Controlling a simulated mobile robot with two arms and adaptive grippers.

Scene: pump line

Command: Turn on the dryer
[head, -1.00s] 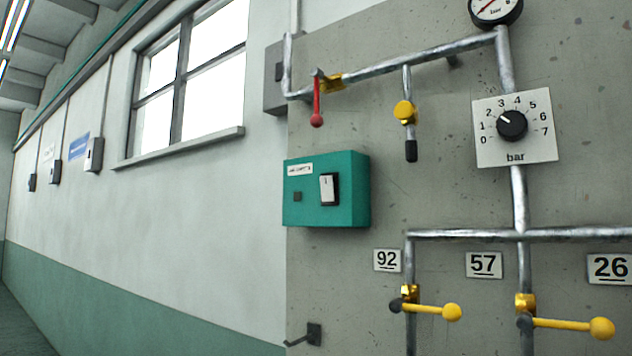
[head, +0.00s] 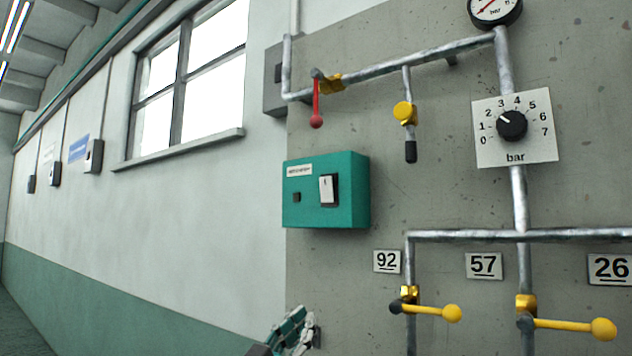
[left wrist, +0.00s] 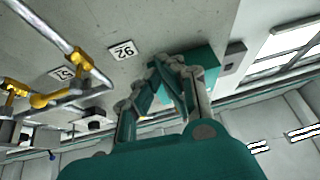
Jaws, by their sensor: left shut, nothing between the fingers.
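A teal box (head: 345,215) with a white rocker switch (head: 327,189) in a dark frame is mounted on the grey panel. A small dark square, perhaps an unlit lamp, sits left of the switch, under a label too small to read. My left gripper (head: 304,318) shows at the bottom of the head view, below the box and apart from it. In the left wrist view its fingers (left wrist: 168,62) are shut and empty, and part of the teal box (left wrist: 207,57) shows behind them. My right gripper is in neither view.
A red-handled valve (head: 316,105) and a yellow valve (head: 405,113) hang from the upper pipe. A pressure dial (head: 512,125) is to the right. Yellow-handled valves (head: 440,312) stick out below, by number plates 92, 57 and 26. The space in front of the teal box looks clear.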

